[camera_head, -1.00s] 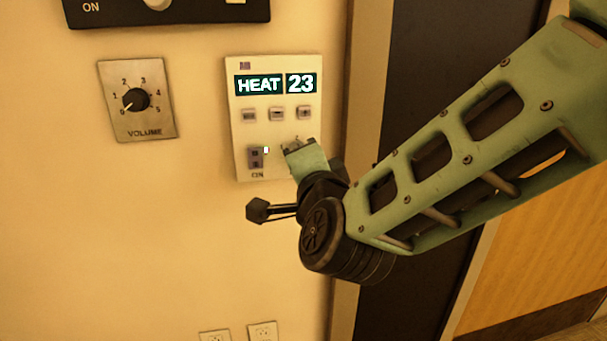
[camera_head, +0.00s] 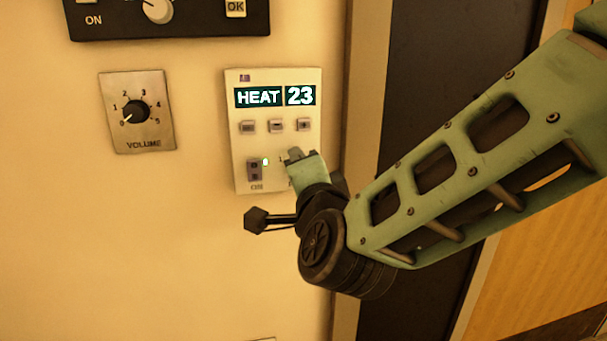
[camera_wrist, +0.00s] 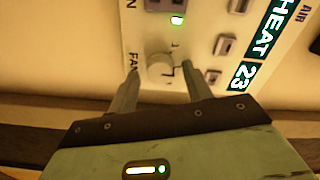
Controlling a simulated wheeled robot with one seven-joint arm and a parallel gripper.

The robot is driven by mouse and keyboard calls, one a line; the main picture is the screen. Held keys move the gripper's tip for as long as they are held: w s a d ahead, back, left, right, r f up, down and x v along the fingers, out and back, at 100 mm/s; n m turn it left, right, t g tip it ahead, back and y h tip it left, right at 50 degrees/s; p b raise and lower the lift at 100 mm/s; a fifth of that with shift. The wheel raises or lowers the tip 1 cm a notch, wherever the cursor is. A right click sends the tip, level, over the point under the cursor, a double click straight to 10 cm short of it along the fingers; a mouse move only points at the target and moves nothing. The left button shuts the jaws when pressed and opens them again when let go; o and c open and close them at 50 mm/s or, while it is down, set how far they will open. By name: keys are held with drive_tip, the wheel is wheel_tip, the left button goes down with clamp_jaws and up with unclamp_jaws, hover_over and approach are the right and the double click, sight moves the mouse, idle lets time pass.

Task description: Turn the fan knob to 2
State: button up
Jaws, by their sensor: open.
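The fan knob (camera_wrist: 160,70) is a small pale round knob on the cream thermostat panel (camera_head: 241,140), beside the "FAN" lettering in the wrist view. Its pointer setting is too small to read. My gripper (camera_wrist: 161,68) is open, with one finger on each side of the knob in the wrist view. I cannot tell whether the fingers touch it. In the head view my gripper (camera_head: 302,157) is at the panel's lower right and hides the knob. The panel display (camera_head: 275,96) reads HEAT 23.
A rocker switch (camera_head: 255,168) with a lit green light is left of my gripper. Several small buttons (camera_head: 276,126) sit above it. A volume dial (camera_head: 136,112) is further left, and a black panel (camera_head: 172,20) is above. A door frame (camera_head: 362,120) is at right.

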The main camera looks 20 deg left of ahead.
drive_tip(key=shift+s, duration=0.1)
drive_tip(key=v, duration=1.7)
drive_tip(key=shift+s, duration=0.15)
drive_tip(key=s+d+f+n+g+h, duration=0.25)
drive_tip(key=d+f+n+g, duration=0.35)
drive_tip(key=f+n+g, duration=0.45)
drive_tip(key=s+d+f+n+g+h, duration=0.2)
drive_tip(key=s+d+h, duration=0.1)
drive_tip(key=d, duration=0.5)
drive_tip(key=s+d+f+n+g+h, duration=0.2)
drive_tip(key=d+n+g+h, duration=0.1)
drive_tip(key=d, duration=0.5)
wheel_tip(320, 180, up, 19)
drive_tip(key=p, duration=1.9)
drive_tip(key=shift+s+r, duration=0.25)
drive_tip(key=shift+s, duration=0.1)
drive_tip(key=shift+d+h, duration=0.1)
drive_tip(key=shift+h, duration=0.15)
